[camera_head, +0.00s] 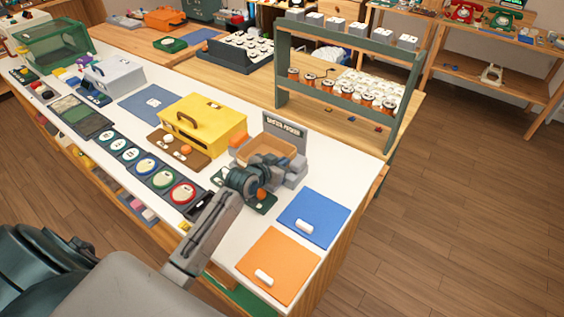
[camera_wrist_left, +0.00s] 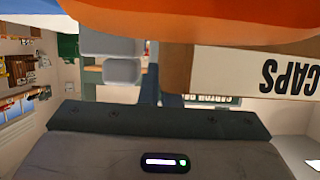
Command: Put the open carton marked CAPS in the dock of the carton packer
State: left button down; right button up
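The open brown carton (camera_head: 270,148) is at the grey carton packer (camera_head: 297,172), in front of its sign (camera_head: 284,131). I cannot tell whether it is seated in the dock. In the left wrist view the carton (camera_wrist_left: 178,62) is very close, with its white CAPS label (camera_wrist_left: 285,78) upside down. My left gripper (camera_head: 248,180) is at the carton's near side, hiding its lower part and part of the packer. Its fingertips are not clear, so its opening and contact cannot be told. My right gripper is not in view.
A yellow case (camera_head: 215,125) stands left of the packer. Blue (camera_head: 318,212) and orange (camera_head: 290,252) mats lie to its right, each with a white piece. A green rack (camera_head: 281,95) with jars is behind. Round dials lie along the counter's front.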

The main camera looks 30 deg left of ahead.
pick_arm(q)
jog(key=shift+s+f, duration=0.25)
jog(key=shift+f, duration=0.35)
jog(key=c, duration=1.9)
grip_release()
jog(key=shift+d+f, duration=0.1)
jog(key=shift+f, duration=0.1)
jog(key=shift+c, duration=0.2)
jog(key=shift+r, duration=0.7)
jog(key=b+v, duration=0.1)
jog(key=v, duration=0.9)
jog(key=shift+s+r, duration=0.2)
jog(key=shift+r, duration=0.1)
jog(key=shift+s+a+r, duration=0.25)
jog(key=shift+s+r, duration=0.05)
jog(key=shift+s, duration=0.15)
